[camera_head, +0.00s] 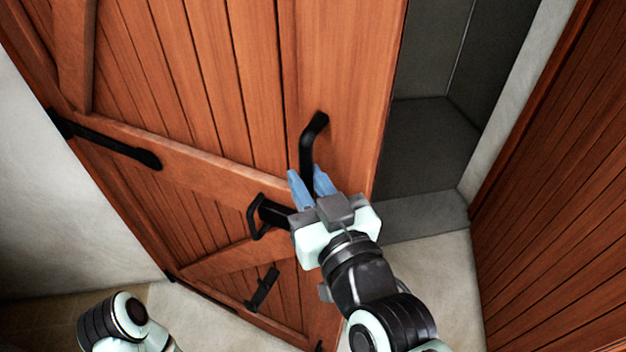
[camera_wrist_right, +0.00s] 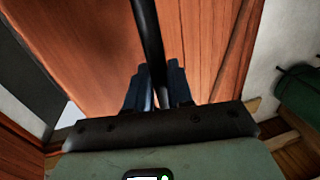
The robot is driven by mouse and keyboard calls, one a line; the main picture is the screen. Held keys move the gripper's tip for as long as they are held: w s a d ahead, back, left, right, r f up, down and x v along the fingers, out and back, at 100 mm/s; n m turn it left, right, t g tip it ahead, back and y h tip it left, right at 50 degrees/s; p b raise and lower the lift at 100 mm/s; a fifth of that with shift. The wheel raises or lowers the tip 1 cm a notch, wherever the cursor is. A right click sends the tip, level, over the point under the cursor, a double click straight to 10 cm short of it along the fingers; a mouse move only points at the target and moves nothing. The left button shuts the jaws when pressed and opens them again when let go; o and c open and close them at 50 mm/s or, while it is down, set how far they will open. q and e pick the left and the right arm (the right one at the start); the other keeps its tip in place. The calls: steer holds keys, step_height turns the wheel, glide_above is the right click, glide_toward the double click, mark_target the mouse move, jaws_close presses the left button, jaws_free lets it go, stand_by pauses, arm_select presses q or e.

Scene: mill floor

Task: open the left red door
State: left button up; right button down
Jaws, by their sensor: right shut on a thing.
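The left red door (camera_head: 220,60) is an orange-brown plank door that fills the left and middle of the head view, with its right edge standing clear of the frame and a dark opening beside it. Its long black handle (camera_head: 314,130) is near that edge and also shows in the right wrist view (camera_wrist_right: 147,30). My right gripper (camera_head: 306,171) is shut on the lower part of the handle, with its blue fingers on either side. The fingers also show in the wrist view (camera_wrist_right: 157,70). My left gripper is out of view; only part of my left arm shows at bottom left.
A grey recess (camera_head: 425,140) with a low step (camera_head: 425,215) shows behind the door edge. Another red plank door or panel (camera_head: 560,210) stands at right. A black latch (camera_head: 265,215) sits left of my right gripper. Pale floor is clear at lower right.

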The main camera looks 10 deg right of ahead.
steer(key=c, duration=1.1)
jaws_free()
steer(key=shift+a+f, duration=0.1)
steer(key=shift+a, duration=0.15)
steer(key=shift+w+a, duration=0.2)
steer(key=b+v, duration=0.1)
steer(key=v, duration=1.2)
steer(key=shift+s+d+b, duration=0.15)
steer(key=shift+s+b, duration=0.05)
steer(key=shift+b, duration=0.2)
